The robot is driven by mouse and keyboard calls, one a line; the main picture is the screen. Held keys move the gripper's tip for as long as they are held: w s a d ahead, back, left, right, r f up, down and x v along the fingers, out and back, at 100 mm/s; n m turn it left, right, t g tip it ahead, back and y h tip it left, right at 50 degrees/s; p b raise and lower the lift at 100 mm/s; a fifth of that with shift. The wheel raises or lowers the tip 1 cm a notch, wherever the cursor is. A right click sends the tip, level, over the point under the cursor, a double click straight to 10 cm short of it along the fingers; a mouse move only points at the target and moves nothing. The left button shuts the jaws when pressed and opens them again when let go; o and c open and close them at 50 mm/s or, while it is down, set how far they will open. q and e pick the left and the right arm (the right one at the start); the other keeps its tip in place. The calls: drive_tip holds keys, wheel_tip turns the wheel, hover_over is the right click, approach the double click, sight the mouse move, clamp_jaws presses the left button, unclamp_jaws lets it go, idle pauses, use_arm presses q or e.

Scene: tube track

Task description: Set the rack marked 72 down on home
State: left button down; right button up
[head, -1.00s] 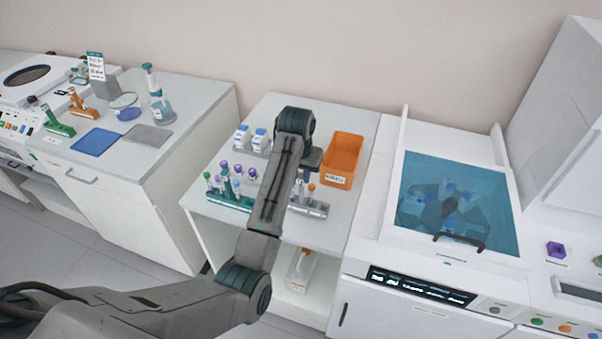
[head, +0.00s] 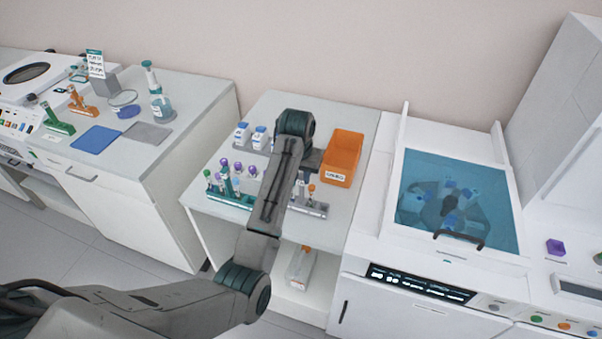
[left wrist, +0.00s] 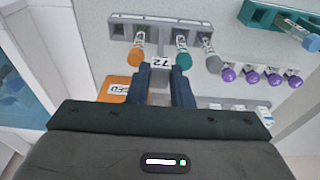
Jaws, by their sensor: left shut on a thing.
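The grey rack marked 72 (left wrist: 150,29) is at the top of the left wrist view, with an orange-capped, a teal-capped and a grey-capped tube in it. Its 72 label (left wrist: 173,61) shows between my fingers. My left gripper (left wrist: 164,72) is shut on this rack at the label side. In the head view the rack (head: 318,210) is at the table's front, partly hidden by my left arm. I cannot tell whether it touches the table. No spot marked home can be read. My right gripper is not in view.
A teal rack (head: 240,204) with tubes stands left of the held rack. Purple-capped tubes (head: 252,170) and white bottles (head: 260,138) stand behind. An orange bin (head: 343,155) is at the back right. A glass-lidded machine (head: 455,200) stands right of the table.

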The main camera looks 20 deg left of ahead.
use_arm(q)
drive_tip(key=shift+f, duration=0.1)
drive_tip(key=c, duration=1.2)
unclamp_jaws()
